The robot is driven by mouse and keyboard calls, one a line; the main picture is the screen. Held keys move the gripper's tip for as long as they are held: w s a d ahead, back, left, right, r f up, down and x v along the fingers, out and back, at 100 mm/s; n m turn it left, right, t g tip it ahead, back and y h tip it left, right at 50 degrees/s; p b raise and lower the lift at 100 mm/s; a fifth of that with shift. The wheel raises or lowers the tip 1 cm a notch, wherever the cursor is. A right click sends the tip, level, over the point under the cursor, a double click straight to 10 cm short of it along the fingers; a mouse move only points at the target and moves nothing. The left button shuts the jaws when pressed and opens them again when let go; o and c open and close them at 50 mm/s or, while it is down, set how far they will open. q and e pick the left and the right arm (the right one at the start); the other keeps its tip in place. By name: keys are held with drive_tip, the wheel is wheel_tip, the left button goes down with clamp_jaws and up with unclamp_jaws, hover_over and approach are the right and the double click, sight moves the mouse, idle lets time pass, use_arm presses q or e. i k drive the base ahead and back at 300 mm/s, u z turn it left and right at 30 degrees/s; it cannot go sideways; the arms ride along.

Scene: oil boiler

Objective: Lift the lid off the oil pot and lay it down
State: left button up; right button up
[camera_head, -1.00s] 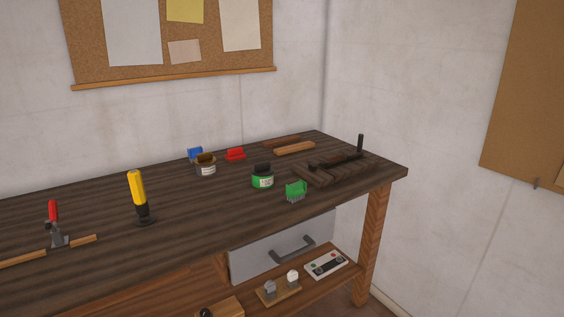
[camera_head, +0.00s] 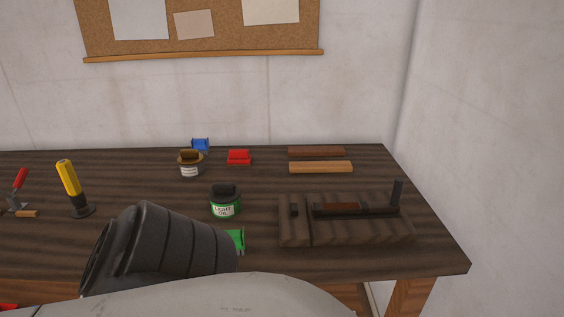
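The oil pot (camera_head: 225,207) is a small green jar with a white label reading "LIGHT OIL". It stands upright on the dark wooden bench. Its black lid (camera_head: 224,190), with a raised grip on top, sits on the pot. One of my arms fills the lower foreground, a black ribbed part and a pale grey link, in front of the pot and lower in the picture. Neither gripper's fingers show, so I cannot see what they hold.
A brown-lidded jar (camera_head: 190,165) stands behind the oil pot. A green brush-like piece (camera_head: 236,240) is partly hidden by my arm. Right are a wooden tray-like block (camera_head: 350,233) and two wood strips (camera_head: 320,167). A yellow-handled tool (camera_head: 70,188) stands left.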

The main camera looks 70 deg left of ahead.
sight(221, 193)
drive_tip(key=u, duration=0.7)
drive_tip(key=i, duration=0.35)
drive_tip(key=u, duration=4.4)
drive_tip(key=k, duration=0.4)
drive_tip(key=z, duration=0.2)
